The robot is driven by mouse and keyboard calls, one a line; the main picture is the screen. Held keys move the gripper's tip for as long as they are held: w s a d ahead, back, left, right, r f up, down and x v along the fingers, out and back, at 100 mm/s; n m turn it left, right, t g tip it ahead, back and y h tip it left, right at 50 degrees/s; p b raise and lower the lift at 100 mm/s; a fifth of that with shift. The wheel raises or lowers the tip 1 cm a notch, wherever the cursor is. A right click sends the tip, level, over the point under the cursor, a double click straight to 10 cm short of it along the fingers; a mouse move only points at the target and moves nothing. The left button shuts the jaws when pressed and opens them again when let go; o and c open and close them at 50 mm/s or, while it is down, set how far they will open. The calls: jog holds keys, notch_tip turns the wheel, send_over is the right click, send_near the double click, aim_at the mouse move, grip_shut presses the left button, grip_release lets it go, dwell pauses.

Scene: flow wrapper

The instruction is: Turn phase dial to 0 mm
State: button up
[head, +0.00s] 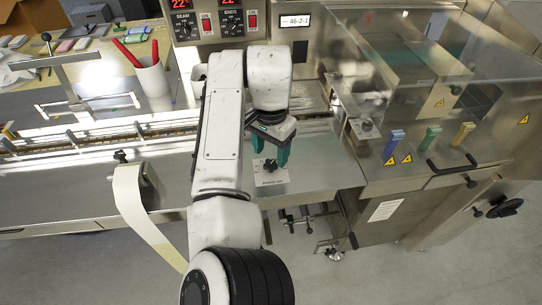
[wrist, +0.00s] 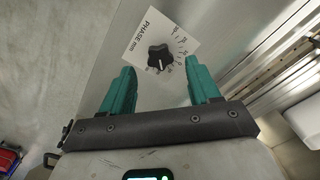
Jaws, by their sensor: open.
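The phase dial (wrist: 160,57) is a black fluted knob on a white plate (wrist: 151,26) marked "PHASE mm" with a printed scale. In the wrist view it lies a little beyond and between my fingertips, not touched by them. Its exact setting is too small to read. My gripper (wrist: 160,82) has two teal fingers, spread open and empty. In the head view the dial (head: 270,165) shows on the bench below my gripper (head: 271,153), with its plate around it.
A control panel (head: 222,22) with red displays stands behind my arm. Clear guards (head: 400,70) and coloured levers (head: 432,134) are at the right. A cup with red-handled tools (head: 151,76) stands at the left. A paper strip (head: 135,205) hangs at the front left.

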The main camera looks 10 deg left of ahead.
aim_at(271, 164)
jog(key=shift+f, duration=1.6)
jog(key=c, duration=1)
jog(key=shift+c, duration=0.2)
jog(key=shift+r, duration=0.1)
